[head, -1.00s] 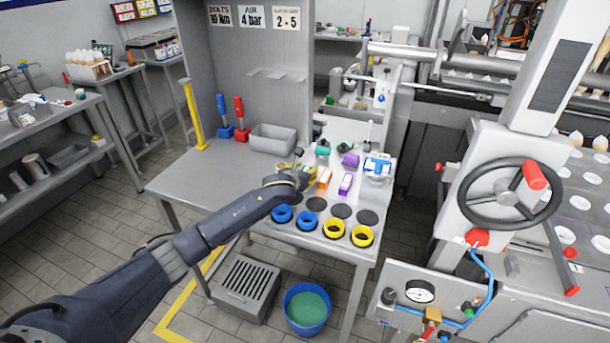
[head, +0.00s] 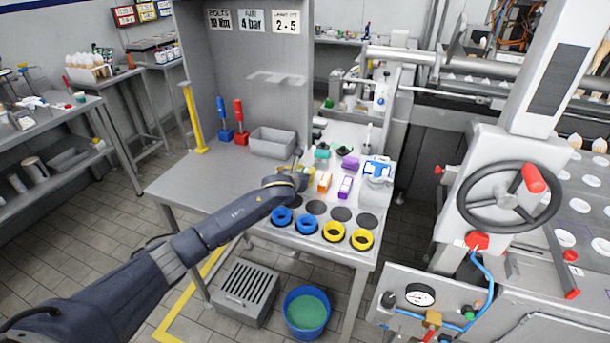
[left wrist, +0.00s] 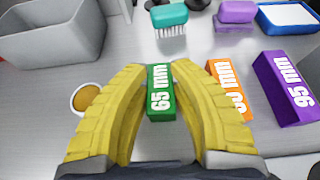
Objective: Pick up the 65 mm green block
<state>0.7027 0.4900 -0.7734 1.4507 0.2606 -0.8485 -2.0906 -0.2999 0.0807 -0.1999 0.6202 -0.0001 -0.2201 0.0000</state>
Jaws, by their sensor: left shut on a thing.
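The green block labelled 65 mm (left wrist: 160,103) is between the yellow fingers of my left gripper (left wrist: 158,76) in the left wrist view. The fingers are shut on its sides, and its label faces the camera. I cannot tell whether the block is clear of the bench surface. In the head view my left gripper (head: 303,174) is over the bench, largely behind its own wrist, and the green block is hidden or too small to make out. My right gripper is not in view.
An orange block (left wrist: 226,88) and a purple block labelled 95 mm (left wrist: 285,92) stand right of the gripper. Brushes (left wrist: 171,22), a grey bin (left wrist: 52,30) and a small round cup (left wrist: 86,98) are around it. Blue and yellow rings (head: 334,231) line the front edge.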

